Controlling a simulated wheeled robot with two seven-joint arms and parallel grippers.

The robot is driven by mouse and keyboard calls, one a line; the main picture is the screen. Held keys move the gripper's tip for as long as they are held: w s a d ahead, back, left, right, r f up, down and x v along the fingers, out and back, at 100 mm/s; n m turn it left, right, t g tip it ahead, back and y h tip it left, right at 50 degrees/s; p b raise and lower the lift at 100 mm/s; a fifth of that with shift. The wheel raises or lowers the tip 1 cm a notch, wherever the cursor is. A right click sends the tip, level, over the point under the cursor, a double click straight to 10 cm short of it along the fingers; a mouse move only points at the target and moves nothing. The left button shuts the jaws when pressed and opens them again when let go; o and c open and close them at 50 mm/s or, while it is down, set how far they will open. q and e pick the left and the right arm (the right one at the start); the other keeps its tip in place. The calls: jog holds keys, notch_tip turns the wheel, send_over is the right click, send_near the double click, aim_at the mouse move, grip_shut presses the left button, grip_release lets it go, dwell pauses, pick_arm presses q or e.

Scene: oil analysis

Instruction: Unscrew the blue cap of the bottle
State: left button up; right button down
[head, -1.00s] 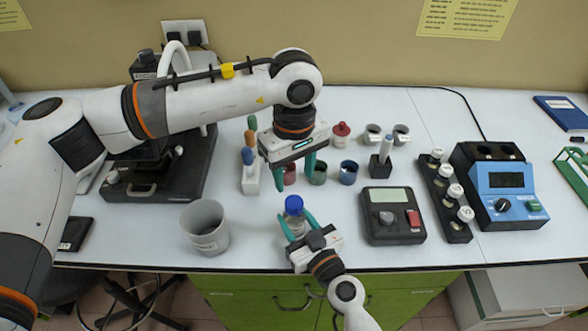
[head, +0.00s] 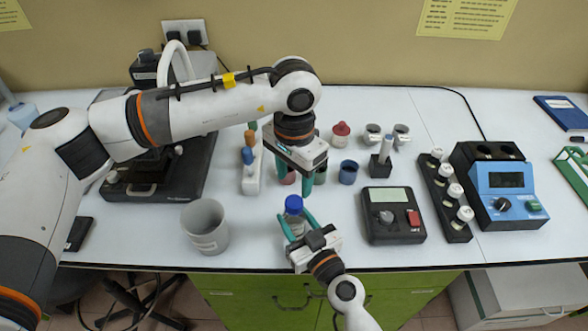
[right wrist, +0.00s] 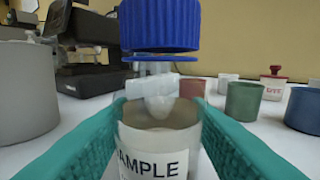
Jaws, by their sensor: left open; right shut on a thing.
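The bottle (right wrist: 155,140) is clear with a white SAMPLE label and stands upright near the front of the bench. Its blue ribbed cap (right wrist: 160,28) sits on top and also shows in the head view (head: 293,204). My right gripper (head: 298,221) is shut on the bottle's body from the front, with a teal finger on each side below the cap. My left gripper (head: 292,182) is open and empty, pointing down above and slightly behind the cap, apart from it. It does not show in the right wrist view.
A grey beaker (head: 206,226) stands left of the bottle. A black device with a display (head: 393,215) is at right. Behind are a blue cup (head: 348,172), a red-topped jar (head: 340,134) and a white rack (head: 251,178). A microscope-like instrument (head: 150,180) is far left.

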aim_at(294, 201)
pick_arm(q)
notch_tip(294, 201, down, 7)
jog(key=shift+r, duration=0.15)
jog(key=shift+c, duration=0.4)
